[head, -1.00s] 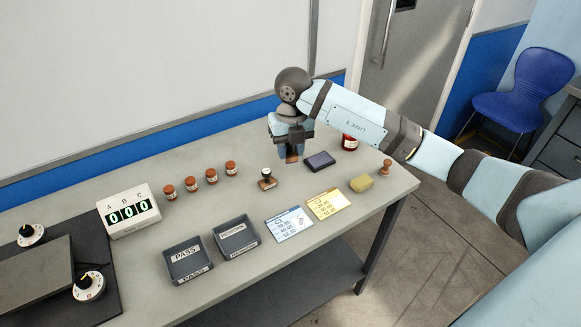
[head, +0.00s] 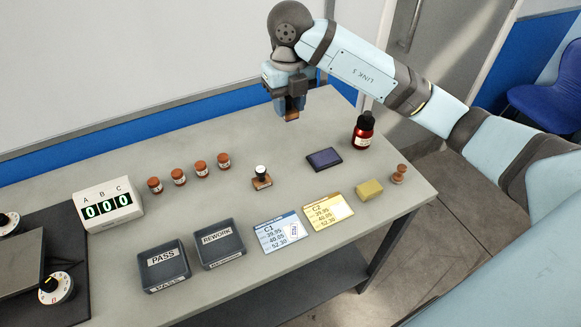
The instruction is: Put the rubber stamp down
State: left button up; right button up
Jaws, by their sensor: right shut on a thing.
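My right gripper (head: 291,114) is shut on a small orange-brown block, seemingly the wooden base of the rubber stamp (head: 292,114). The fingers hide most of it. It is held up above the back part of the bench, clear of the surface. A wooden stamp (head: 399,174) stands at the right edge. A dark purple ink pad (head: 324,159) lies between them. My left gripper is not in view.
On the bench (head: 225,277) are several orange-capped jars (head: 178,177), a dark red bottle (head: 363,132), a yellow sponge (head: 369,190), cards C1 (head: 280,232) and C2 (head: 328,210), PASS (head: 164,265) and REWORK (head: 219,241) trays and a counter (head: 107,206). The back middle is bare.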

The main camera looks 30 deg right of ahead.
aim_at(289, 175)
notch_tip(289, 175, down, 20)
jog(key=shift+r, duration=0.1)
dwell(0.4)
jog(key=shift+f, duration=0.2)
jog(key=o, duration=0.9)
jog(key=shift+r, duration=0.1)
notch_tip(289, 175, up, 12)
jog(key=shift+r, duration=0.15)
